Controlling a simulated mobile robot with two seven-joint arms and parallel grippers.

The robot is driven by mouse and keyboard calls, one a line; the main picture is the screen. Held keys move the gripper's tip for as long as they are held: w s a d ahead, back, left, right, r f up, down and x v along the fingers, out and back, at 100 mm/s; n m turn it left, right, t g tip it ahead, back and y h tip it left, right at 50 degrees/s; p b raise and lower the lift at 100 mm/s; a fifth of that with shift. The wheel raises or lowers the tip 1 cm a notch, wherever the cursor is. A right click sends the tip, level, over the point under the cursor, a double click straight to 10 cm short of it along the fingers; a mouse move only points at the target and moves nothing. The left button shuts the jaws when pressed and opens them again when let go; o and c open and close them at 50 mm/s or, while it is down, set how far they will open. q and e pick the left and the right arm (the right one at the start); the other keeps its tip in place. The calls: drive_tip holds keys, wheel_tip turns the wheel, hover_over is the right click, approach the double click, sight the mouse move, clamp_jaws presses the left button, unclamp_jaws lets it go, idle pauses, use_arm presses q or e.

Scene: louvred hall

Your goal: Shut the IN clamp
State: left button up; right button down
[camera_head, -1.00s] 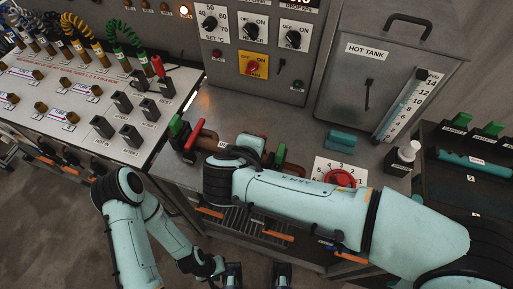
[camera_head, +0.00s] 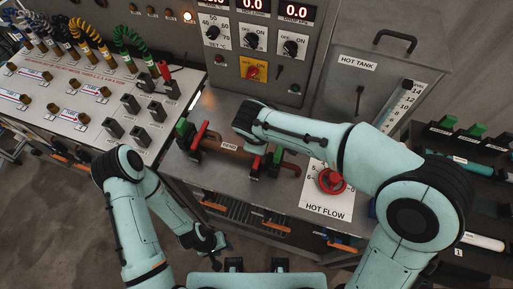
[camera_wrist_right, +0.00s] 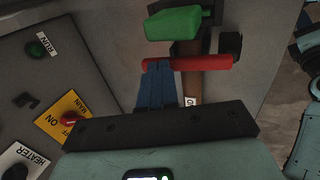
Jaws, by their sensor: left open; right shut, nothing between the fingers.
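Two pipe clamps, each with a red lever and a green block, sit on the brown pipe (camera_head: 228,149) on the metal bench. I cannot read which is IN. The left clamp (camera_head: 200,136) stands clear. The right clamp (camera_head: 256,164) is partly behind my right arm. In the right wrist view, my right gripper's blue fingers (camera_wrist_right: 156,88) are shut and empty, at the right clamp's red lever (camera_wrist_right: 190,63), beside its green block (camera_wrist_right: 175,23). Whether they touch is unclear. My left gripper (camera_head: 218,243) is open, low in front of the bench.
The red HOT FLOW knob (camera_head: 331,181) is right of the clamps. The HOT TANK (camera_head: 360,85) stands behind. A control panel with a red main switch (camera_head: 253,70) is at the back. A white panel (camera_head: 75,95) with sockets is at left.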

use_arm(q)
drive_tip(key=shift+s+f, duration=0.25)
drive_tip(key=shift+f, duration=0.15)
use_arm(e)
drive_tip(key=shift+w+d+f, duration=0.15)
drive_tip(key=shift+w+f, duration=0.3)
drive_tip(key=shift+f, duration=0.15)
drive_tip(key=shift+f, duration=0.1)
use_arm(q)
drive_tip(key=shift+s+f+b, duration=0.1)
drive_tip(key=shift+f+b, duration=0.05)
drive_tip(key=shift+b, duration=0.2)
use_arm(e)
drive_tip(key=shift+s, duration=0.2)
